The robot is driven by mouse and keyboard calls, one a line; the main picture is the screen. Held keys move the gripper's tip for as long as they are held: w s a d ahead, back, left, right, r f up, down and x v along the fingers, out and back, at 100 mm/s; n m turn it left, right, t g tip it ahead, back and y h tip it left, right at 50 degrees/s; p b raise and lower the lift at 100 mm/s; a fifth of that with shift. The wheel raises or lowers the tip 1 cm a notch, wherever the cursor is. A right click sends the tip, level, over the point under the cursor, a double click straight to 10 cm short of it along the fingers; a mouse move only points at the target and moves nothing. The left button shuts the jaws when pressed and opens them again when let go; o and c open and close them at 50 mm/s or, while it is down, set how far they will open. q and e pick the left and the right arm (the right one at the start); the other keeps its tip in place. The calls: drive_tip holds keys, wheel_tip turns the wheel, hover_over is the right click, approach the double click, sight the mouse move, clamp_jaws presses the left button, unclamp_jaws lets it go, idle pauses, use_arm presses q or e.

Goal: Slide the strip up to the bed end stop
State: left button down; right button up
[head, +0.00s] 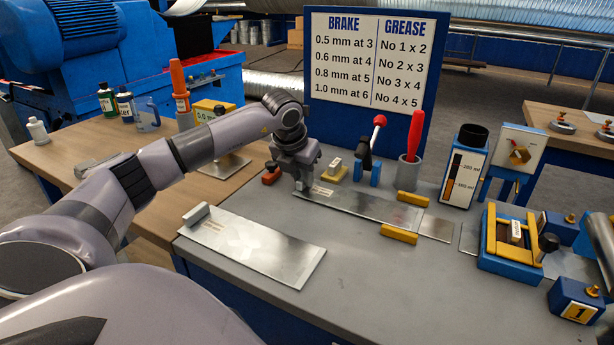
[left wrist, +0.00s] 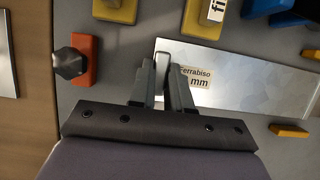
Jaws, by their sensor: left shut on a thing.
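The thin metal strip (head: 370,205) lies flat on the grey bench, a printed label near its left end. It also shows in the left wrist view (left wrist: 245,85). My left gripper (head: 302,186) is at that left end, with fingers (left wrist: 162,82) closed on what looks like a grey grip block on the strip; the fingers hide most of it. The strip's right end lies by two yellow guide bars (head: 413,198) (head: 399,235). A short metal piece (head: 437,228) lies just beyond; I cannot tell whether they touch. I cannot clearly make out the end stop. My right gripper is not visible.
A second metal sheet (head: 265,247) with a grey block lies in front. Behind the strip stand a blue stand with a red-knobbed lever (head: 372,150) and a grey cup with a red tool (head: 411,165). A blue and yellow device (head: 512,245) stands at right.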

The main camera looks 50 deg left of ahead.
use_arm(q)
drive_tip(key=shift+s+a, duration=0.3)
drive_tip(key=shift+a, duration=0.6)
drive_tip(key=shift+s+a, duration=0.25)
drive_tip(key=shift+a, duration=0.65)
drive_tip(key=c, duration=1)
unclamp_jaws()
drive_tip(key=a+v, duration=0.1)
drive_tip(key=v, duration=0.6)
drive_tip(key=shift+d, duration=0.55)
drive_tip(key=shift+r, duration=0.15)
